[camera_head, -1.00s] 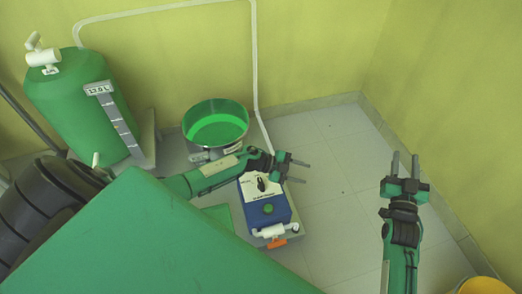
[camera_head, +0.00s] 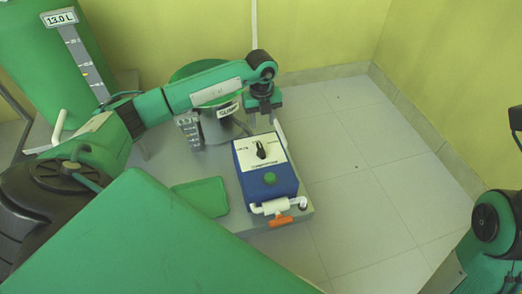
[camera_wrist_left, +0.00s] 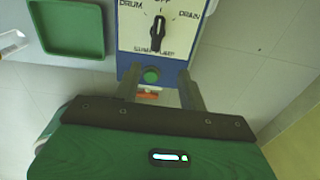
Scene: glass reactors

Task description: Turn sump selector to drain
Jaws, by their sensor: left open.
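The sump selector is a black knob (camera_head: 261,150) on the white label plate of a blue control box (camera_head: 268,186). The knob also shows in the left wrist view (camera_wrist_left: 158,33), its white mark pointing up, between the DRUM and DRAIN labels. My left gripper (camera_head: 262,118) is open and empty, just behind the box in the head view, fingers pointing down. In the left wrist view its two fingers (camera_wrist_left: 160,88) reach toward the box's green button (camera_wrist_left: 151,76); I cannot tell if they touch anything. My right gripper's fingers are out of view.
A metal sump vessel (camera_head: 215,127) stands behind the box, partly hidden by my left arm. A green tray (camera_head: 201,196) lies left of the box. A white pipe with an orange valve handle (camera_head: 281,221) is at its front. Floor to the right is clear.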

